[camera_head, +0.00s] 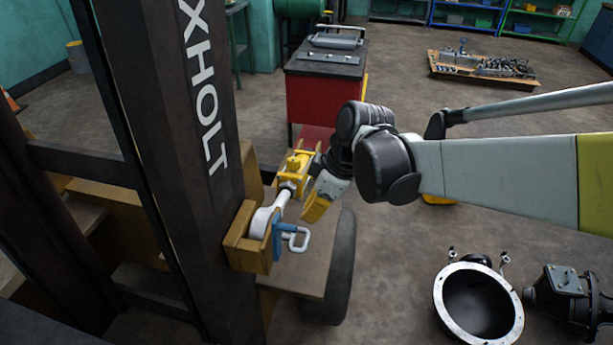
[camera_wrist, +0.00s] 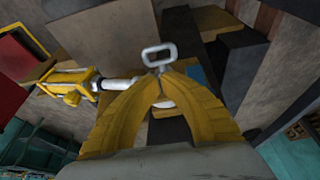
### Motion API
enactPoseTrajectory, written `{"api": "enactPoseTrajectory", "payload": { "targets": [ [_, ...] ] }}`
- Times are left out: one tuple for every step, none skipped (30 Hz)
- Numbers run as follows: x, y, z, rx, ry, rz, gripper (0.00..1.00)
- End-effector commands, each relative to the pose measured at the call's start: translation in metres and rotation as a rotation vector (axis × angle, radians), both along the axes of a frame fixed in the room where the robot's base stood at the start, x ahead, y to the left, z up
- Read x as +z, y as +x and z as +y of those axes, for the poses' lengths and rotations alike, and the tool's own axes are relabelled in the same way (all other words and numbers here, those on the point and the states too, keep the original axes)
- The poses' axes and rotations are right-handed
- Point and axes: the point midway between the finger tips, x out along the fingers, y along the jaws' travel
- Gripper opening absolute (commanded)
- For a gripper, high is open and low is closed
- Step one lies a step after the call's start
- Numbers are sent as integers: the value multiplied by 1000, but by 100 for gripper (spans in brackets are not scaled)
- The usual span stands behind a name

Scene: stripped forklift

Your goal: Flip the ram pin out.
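The ram pin shows as a pale loop handle (camera_head: 298,240) beside a blue plate (camera_head: 277,238) on the brown bracket (camera_head: 238,250) of the mast. In the wrist view the loop handle (camera_wrist: 159,56) lies just beyond my fingertips. The white rod eye (camera_head: 260,222) sits in the bracket, and its rod runs to the yellow ram (camera_head: 296,172). The pin's shaft is hidden. My gripper (camera_head: 312,216) is right of the pin and a little above it. In the wrist view its yellow fingers (camera_wrist: 160,78) meet at the tips, with no visible hold on the loop.
The dark mast (camera_head: 190,110) stands left of the bracket. A black tyre (camera_head: 342,270) is below my gripper. A red cabinet (camera_head: 323,90) stands behind. A round metal housing (camera_head: 478,303) lies on the floor at right. Open floor lies between.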

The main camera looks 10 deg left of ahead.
Motion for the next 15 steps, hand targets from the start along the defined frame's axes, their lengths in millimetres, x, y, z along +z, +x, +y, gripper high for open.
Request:
{"api": "enactPoseTrajectory", "payload": {
  "targets": [
    [0,0,0,-1,0,0,0],
    [0,0,0,-1,0,0,0],
    [0,0,0,-1,0,-1,0],
    [0,0,0,-2,0,0,0],
    [0,0,0,-2,0,0,0],
    [-1,0,0,-2,0,0,0],
    [-2,0,0,-2,0,0,0],
    [-4,0,1,-2,0,0,0],
    [-7,0,2,-2,0,0,0],
    [-11,0,3,-2,0,0,0],
    [-15,1,5,-2,0,0,0],
    [-21,1,7,-2,0,0,0],
    [-26,1,8,-2,0,0,0],
    [-31,1,10,-3,0,0,0],
    [-39,2,13,-3,0,0,0]
  ]
}}
